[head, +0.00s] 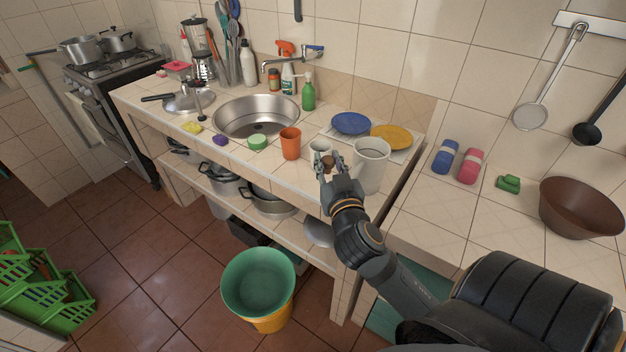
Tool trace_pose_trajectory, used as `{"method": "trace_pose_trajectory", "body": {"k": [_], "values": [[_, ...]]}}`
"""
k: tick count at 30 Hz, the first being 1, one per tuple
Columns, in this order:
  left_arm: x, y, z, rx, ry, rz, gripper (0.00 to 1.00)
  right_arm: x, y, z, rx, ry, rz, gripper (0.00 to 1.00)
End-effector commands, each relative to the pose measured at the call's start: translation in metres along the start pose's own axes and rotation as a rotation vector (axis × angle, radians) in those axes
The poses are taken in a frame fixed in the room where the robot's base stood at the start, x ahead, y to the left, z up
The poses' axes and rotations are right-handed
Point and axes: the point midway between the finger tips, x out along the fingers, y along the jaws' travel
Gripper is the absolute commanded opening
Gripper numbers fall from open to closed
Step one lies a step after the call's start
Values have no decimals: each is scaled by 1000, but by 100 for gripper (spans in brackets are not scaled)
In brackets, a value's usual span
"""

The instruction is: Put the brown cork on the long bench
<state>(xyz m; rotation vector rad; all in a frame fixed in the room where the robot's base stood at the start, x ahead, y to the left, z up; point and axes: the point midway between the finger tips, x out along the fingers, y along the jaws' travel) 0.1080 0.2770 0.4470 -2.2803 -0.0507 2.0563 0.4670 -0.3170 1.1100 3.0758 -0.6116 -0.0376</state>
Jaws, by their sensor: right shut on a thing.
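The brown cork (328,162) is a small dark brown piece between the fingertips of my right gripper (327,163). The gripper is shut on it. They are in front of the white pitcher and the small pale cup, over the front right part of the long bench (268,163). The long bench is the tiled counter with the sink. I cannot tell whether the cork touches the tiles. My left gripper is not in view.
An orange cup (290,143), the pale cup (320,149) and the white pitcher (370,165) stand close to my right gripper. Blue (351,123) and yellow (391,136) plates lie behind. A second counter at right holds a brown bowl (580,207). Buckets (258,283) stand below.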

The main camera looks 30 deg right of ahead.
Motion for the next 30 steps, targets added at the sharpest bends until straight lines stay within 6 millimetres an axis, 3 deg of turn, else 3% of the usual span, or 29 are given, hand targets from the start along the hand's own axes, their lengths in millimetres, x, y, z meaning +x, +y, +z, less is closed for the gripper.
{"method": "trace_pose_trajectory", "body": {"k": [1,3,9,20,21,25,30], "values": [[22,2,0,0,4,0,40,-2,0,25,-10,4,-18,15],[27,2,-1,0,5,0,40,-3,0,33,-5,7,-34,15],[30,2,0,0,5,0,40,-2,-1,35,7,11,-43,15],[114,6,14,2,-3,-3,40,45,-6,62,6,16,-40,15],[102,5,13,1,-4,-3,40,56,-6,59,13,6,-35,15],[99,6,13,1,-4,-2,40,90,-10,70,14,6,-37,15],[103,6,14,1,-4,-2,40,118,-14,106,8,5,-39,15]]}}
